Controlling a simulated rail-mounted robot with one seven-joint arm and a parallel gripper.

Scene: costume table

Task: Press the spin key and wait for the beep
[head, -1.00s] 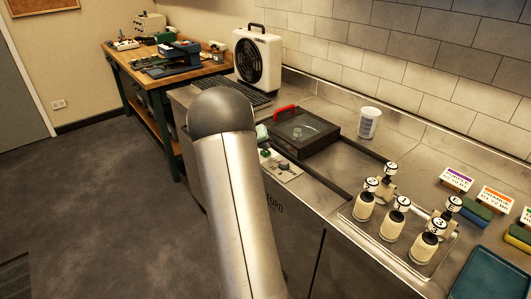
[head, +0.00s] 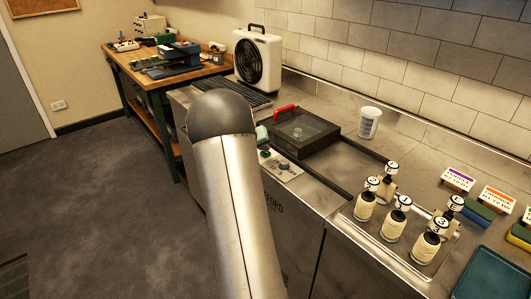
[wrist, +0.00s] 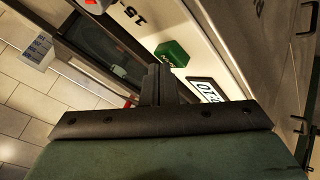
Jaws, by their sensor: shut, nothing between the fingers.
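The green key (wrist: 172,52) sits on a pale panel in the wrist view, with lettering too small and angled to read surely. My gripper (wrist: 158,72) is shut and empty, its fingertips just beside the key in that view; I cannot tell whether they touch it. In the head view the green key (head: 265,153) is on the control panel (head: 290,174) in front of the dark lidded machine (head: 318,142) with a red handle. My arm hides most of the gripper there.
A grey knob (head: 284,166) sits right of the key. Several numbered bottles stand on a tray (head: 398,262) at the right. A white fan unit (head: 258,58) is at the back, and a teal tray (head: 490,275) at the front right.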

